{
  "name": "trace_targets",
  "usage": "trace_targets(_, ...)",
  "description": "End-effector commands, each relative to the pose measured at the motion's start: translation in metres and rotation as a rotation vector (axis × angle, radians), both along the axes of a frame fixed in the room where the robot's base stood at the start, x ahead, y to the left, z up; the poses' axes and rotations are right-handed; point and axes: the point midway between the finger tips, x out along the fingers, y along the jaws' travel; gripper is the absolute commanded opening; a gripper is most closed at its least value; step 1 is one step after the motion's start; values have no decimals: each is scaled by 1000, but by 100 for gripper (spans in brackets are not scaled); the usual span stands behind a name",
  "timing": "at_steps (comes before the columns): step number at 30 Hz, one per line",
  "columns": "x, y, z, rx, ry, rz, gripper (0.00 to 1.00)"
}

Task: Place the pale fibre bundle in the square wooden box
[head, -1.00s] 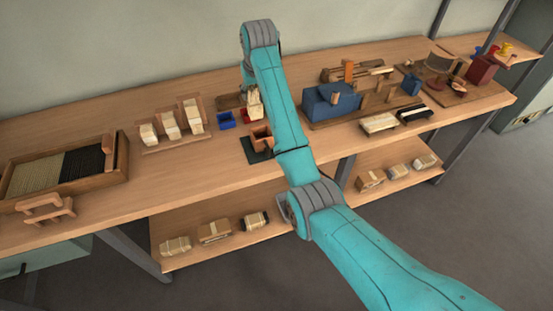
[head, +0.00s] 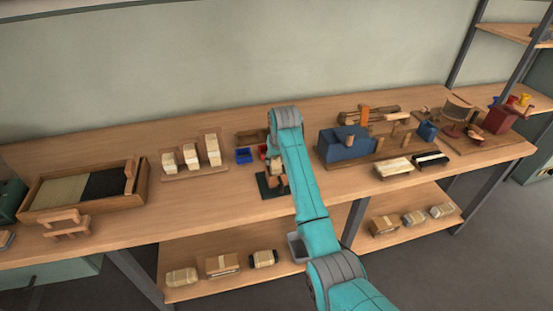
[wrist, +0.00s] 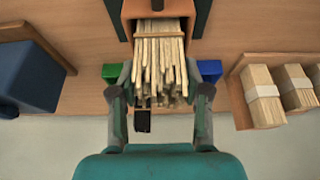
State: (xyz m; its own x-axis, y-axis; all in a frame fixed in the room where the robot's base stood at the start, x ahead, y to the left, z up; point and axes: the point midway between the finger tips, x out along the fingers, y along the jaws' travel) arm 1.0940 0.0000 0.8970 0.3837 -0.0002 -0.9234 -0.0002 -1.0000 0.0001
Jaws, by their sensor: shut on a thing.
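The pale fibre bundle (wrist: 163,62) is a sheaf of thin cream sticks with a brown tie near its far end. My gripper (wrist: 160,75) is shut on it, one finger on each side. The square wooden box (wrist: 158,6) is orange-brown and stands on a dark mat (wrist: 201,18). In the wrist view the bundle's far end overlaps the box opening; I cannot tell how deep it reaches. In the head view the box (head: 269,182) is partly hidden by my arm, with the pale bundle (head: 276,169) just over it.
A blue bin (head: 244,155) stands behind the box to the left; a green bin (wrist: 111,72) shows in the wrist view. A rack of pale bundles (head: 191,156) is to the left and a blue block fixture (head: 345,146) to the right.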

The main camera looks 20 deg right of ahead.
Motion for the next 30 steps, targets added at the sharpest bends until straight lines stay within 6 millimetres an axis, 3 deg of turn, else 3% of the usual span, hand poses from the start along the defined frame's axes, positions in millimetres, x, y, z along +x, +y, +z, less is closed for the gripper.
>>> trace_targets(12, 0, 0, -6, 0, -1, 0, 10)
trace_targets(13, 0, 0, -5, 0, -2, 0, 55)
trace_targets(15, 0, 0, -5, 0, -2, 0, 72)
trace_targets(25, 0, 0, -4, 0, -2, 0, 72)
trace_targets(30, -3, 0, 9, 0, -4, 0, 72)
